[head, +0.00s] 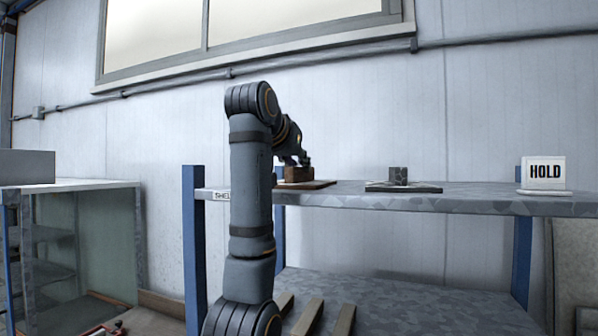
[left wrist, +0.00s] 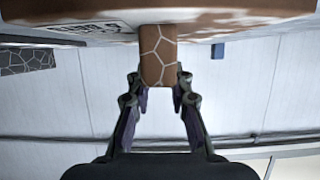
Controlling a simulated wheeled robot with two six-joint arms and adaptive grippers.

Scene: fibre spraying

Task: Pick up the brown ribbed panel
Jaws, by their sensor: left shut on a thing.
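The brown panel (head: 308,185) is at the left part of the shelf's upper deck, with a brown block (head: 298,174) standing up from it like a handle. My left gripper (head: 303,161) is at this block from above. In the left wrist view, the fingers (left wrist: 159,84) are on either side of the block (left wrist: 157,50), which has pale crack-like lines, and are shut on it. The panel's brown, patchy surface (left wrist: 225,20) fills the top of that view. I cannot tell whether the panel touches the deck. My right gripper is not in view.
A dark panel with an upright block (head: 398,176) lies farther right on the grey shelf deck (head: 480,200). A white HOLD sign (head: 545,172) stands at the right end. Blue posts (head: 193,240) carry the shelf. Long bars (head: 310,316) lie below.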

